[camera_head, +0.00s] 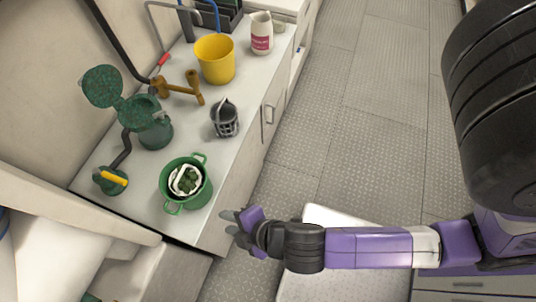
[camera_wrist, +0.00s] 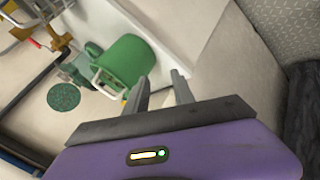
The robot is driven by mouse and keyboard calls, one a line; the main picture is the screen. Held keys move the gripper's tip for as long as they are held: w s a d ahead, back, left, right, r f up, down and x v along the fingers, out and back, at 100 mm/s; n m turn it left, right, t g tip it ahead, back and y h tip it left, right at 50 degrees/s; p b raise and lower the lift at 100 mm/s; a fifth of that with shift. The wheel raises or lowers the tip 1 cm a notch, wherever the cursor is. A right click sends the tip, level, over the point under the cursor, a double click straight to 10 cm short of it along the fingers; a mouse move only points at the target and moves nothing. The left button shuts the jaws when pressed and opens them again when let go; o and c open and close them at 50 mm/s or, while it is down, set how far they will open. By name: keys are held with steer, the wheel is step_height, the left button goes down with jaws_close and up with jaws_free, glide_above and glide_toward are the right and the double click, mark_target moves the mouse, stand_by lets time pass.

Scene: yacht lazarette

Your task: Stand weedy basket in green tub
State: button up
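A green tub (camera_head: 172,193) with two side handles stands near the front end of the white counter. A white-rimmed basket (camera_head: 176,175) with dark green weed (camera_head: 189,182) in it is inside the tub. Whether the basket's bottom rests on the tub floor is hidden. In the wrist view the tub (camera_wrist: 128,60) lies beyond the fingertips, with a white part of the basket (camera_wrist: 104,84) at its mouth. My gripper (camera_head: 238,225) is beside the counter, to the right of and below the tub in the picture. Its fingers (camera_wrist: 160,88) are apart with nothing between them.
Open floor (camera_head: 365,120) lies right.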

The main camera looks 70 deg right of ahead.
steer(key=s+d+r+m+t, duration=0.3)
steer(key=s+r+m, duration=0.2)
steer(key=r, duration=0.4)
steer(key=s+d+r+m+t, duration=0.2)
steer(key=s+r+m, duration=0.3)
steer(key=r, duration=0.4)
steer(key=shift+s+d+r+m+t+y, duration=0.2)
steer(key=shift+s+d+m+t+y, duration=0.15)
steer(key=shift+d, duration=0.35)
